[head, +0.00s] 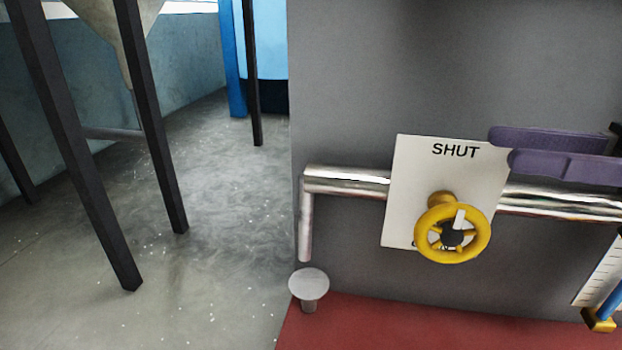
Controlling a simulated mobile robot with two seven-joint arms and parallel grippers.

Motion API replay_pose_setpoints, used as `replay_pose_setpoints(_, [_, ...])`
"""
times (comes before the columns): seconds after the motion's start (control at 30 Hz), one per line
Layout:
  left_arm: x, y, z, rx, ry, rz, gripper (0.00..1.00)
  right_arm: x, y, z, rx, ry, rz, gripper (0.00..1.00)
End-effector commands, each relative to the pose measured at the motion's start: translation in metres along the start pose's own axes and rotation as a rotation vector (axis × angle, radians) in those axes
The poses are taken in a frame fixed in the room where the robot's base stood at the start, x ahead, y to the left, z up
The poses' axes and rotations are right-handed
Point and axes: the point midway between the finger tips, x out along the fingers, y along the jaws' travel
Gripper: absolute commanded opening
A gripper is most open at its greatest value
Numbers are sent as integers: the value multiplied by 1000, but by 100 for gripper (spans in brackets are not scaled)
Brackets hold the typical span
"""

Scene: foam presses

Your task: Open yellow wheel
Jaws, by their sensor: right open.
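The yellow wheel (484,238) sits on a short yellow stem in front of a white plate (408,180) on a pipe. The plate reads "SHUT" at its top; lettering lower down is mostly hidden behind the wheel. A white mark on the wheel points up and slightly right, towards "SHUT". My right gripper (501,148) comes in from the right edge with two purple fingers. It is open and empty, above the wheel and apart from it, and its fingers overlap the plate's upper right corner in the picture. My left gripper is not in view.
A shiny pipe (345,181) runs across the grey panel (400,70) and bends down at left, above a round grey disc (309,284) on a stem. A red base (400,325) lies below. Dark legs (150,115) stand at left on open floor. A scale (603,268) shows at right.

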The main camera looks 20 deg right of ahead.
Motion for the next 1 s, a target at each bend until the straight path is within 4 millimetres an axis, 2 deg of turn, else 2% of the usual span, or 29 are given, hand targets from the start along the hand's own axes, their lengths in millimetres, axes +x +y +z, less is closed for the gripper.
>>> replay_pose_setpoints(0.03, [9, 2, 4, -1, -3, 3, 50, 1, 1, 12, 0, 5, 3, 48])
replay_pose_setpoints(0.3, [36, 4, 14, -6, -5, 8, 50, 2, 1, 75, 0, 5, 3, 48])
replay_pose_setpoints(0.37, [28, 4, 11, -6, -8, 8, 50, 20, 0, 64, -3, 10, -3, 48])
replay_pose_setpoints(0.6, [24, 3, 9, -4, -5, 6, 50, 62, 0, 64, -2, 6, -1, 48])
replay_pose_setpoints(0.8, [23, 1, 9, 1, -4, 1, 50, 76, 0, 66, -1, 2, 1, 48])
replay_pose_setpoints(1.0, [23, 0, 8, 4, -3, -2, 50, 76, 0, 66, -1, 1, 1, 48])
